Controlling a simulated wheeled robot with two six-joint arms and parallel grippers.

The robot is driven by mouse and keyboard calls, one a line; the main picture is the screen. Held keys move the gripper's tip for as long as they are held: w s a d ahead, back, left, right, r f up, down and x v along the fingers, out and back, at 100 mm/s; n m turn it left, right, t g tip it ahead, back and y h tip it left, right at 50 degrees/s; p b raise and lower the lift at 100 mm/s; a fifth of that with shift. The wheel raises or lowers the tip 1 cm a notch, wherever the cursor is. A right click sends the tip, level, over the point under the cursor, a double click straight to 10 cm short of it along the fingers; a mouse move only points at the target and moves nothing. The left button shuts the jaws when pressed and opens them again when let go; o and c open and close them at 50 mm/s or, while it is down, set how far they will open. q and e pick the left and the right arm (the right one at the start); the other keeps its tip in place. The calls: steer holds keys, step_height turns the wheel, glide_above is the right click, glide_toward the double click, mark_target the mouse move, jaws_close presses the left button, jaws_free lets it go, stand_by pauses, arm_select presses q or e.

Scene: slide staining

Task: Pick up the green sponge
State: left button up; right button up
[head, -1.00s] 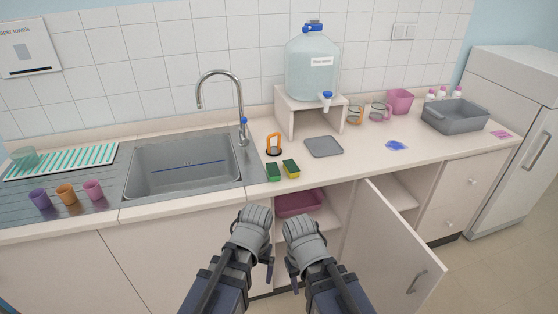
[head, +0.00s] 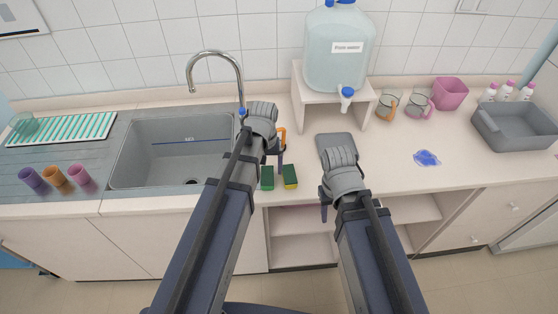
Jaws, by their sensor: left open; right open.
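The green sponge (head: 267,178) lies on the counter near its front edge, just right of the sink. A second sponge, yellow and dark green (head: 290,177), lies close beside it on the right. My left gripper (head: 264,135) is open over the counter by the sink's right edge, behind the green sponge in the picture and apart from it as far as I can tell. My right gripper (head: 338,180) is open and empty near the counter's front edge, to the right of both sponges.
An orange-handled item (head: 283,138) stands partly hidden behind my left gripper. The sink (head: 122,160) is to the left, and a water tank (head: 338,60) stands on a raised stand. Open shelves (head: 290,250) show below.

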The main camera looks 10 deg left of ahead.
mark_target(268, 178)
arm_select(q)
steer(key=shift+w+r, duration=0.1)
steer(key=shift+w, duration=0.3)
steer(key=shift+s+f+b, duration=0.15)
steer(key=shift+f+b, duration=0.15)
steer(key=shift+b, duration=0.1)
step_height(268, 178, down, 2)
steer(key=shift+f+b, duration=0.1)
steer(key=shift+b, duration=0.9)
arm_select(e)
steer(key=shift+w+d+f, duration=0.1)
steer(key=shift+w+f, duration=0.1)
steer(key=shift+f, duration=1)
arm_select(q)
steer(key=f+b, duration=0.2)
steer(key=w+f+b, duration=0.1)
steer(key=f+b, duration=0.2)
steer(key=shift+a, duration=0.1)
arm_select(e)
step_height(268, 178, down, 5)
steer(key=shift+f, duration=0.1)
arm_select(q)
steer(key=c, duration=1.4)
steer(key=shift+r, duration=0.1)
